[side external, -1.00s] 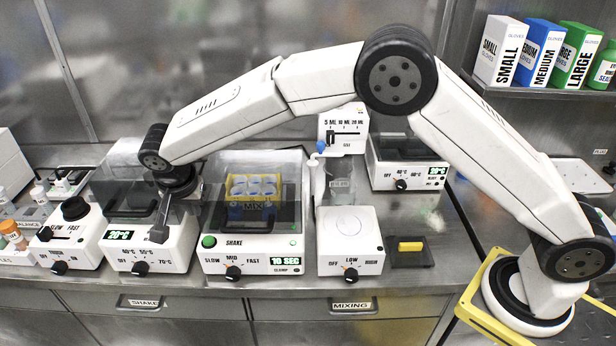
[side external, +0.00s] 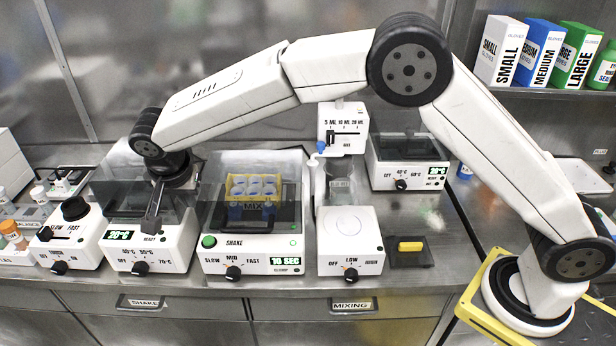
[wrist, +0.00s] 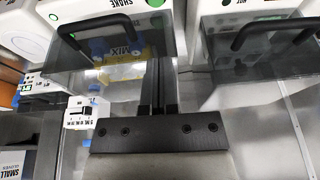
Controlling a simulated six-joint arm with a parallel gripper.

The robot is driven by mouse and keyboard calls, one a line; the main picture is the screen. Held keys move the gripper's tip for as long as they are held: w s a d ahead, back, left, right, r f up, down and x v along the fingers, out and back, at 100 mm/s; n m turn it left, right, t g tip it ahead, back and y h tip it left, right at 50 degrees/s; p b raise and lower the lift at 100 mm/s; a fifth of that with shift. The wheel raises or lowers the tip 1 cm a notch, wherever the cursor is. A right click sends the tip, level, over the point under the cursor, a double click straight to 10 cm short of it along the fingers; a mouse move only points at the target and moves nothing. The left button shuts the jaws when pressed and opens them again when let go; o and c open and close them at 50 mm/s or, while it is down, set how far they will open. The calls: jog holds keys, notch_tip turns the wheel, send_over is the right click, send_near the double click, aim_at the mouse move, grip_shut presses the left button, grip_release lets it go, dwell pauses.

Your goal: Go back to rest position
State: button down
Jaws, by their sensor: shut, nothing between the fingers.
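My gripper (side external: 153,222) points down in front of the heater unit (side external: 148,250) at the left of the bench, whose display reads 20°C. Its fingers are together with nothing between them. In the wrist view my gripper (wrist: 157,68) shows as two dark fingers side by side, over the gap between the shaker and the heater. My arm is stretched out leftward from its base at the right, high above the bench.
The shaker (side external: 230,262) holds a yellow rack (side external: 253,186) of tubes under a clear lid. Right of it stand a mixer (side external: 349,258), a dispenser (side external: 345,120) and another heater (side external: 400,168). Small bottles (side external: 12,236) stand at far left. Glove boxes (side external: 540,52) fill the upper right shelf.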

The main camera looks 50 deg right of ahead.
jog(key=s+d+n, duration=0.1)
jog(key=s+d, duration=0.1)
jog(key=d, duration=0.3)
jog(key=s+d+n+y, duration=0.1)
jog(key=s+d+n, duration=0.1)
jog(key=d, duration=0.3)
jog(key=s+d+n, duration=0.1)
jog(key=s+d, duration=0.3)
jog(key=d, duration=0.1)
jog(key=shift+d+f+n+g, duration=0.2)
jog(key=shift+n+g, duration=0.1)
jog(key=shift+n, duration=0.1)
jog(key=s+d+f+n, duration=0.1)
jog(key=s+d+n, duration=0.1)
jog(key=s+d, duration=0.3)
jog(key=s+d+f+n+y, duration=0.1)
jog(key=s+d, duration=0.4)
jog(key=s, duration=0.6)
jog(key=shift+s+d+f+n, duration=0.2)
jog(key=shift+d+f+n, duration=0.1)
jog(key=shift+f+n, duration=0.25)
dwell(3.9)
